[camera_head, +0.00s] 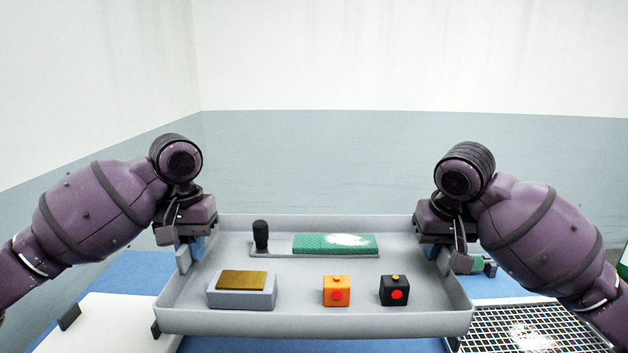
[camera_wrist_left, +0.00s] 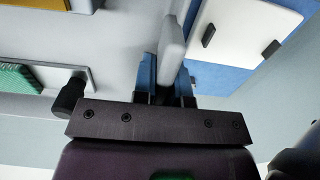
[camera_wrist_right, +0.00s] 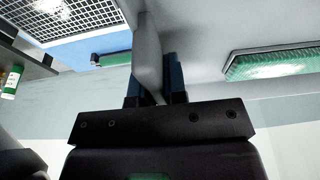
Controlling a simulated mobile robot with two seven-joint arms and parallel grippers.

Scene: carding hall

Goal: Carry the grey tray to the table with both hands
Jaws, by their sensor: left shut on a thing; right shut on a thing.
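The grey tray (camera_head: 310,323) is held in front of me and looks about level in the head view. My left gripper (camera_head: 190,252) is shut on its left wall. In the left wrist view the blue-padded fingers (camera_wrist_left: 166,88) sit on both sides of that wall. My right gripper (camera_head: 440,252) is shut on the right wall, and its fingers (camera_wrist_right: 155,88) straddle that wall in the right wrist view. In the tray lie a green carding brush (camera_head: 310,243) with white fluff and a black handle, a grey block with a brown top (camera_head: 242,290), an orange box (camera_head: 336,289) and a black box (camera_head: 394,289).
A white panel (camera_head: 100,318) with black handles is at lower left, over a blue surface (camera_head: 128,272). A metal grid (camera_head: 500,322) with white fluff is at lower right. A green-and-white container (camera_wrist_right: 10,82) is at the edge of the right wrist view. I cannot tell which surface is the table.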

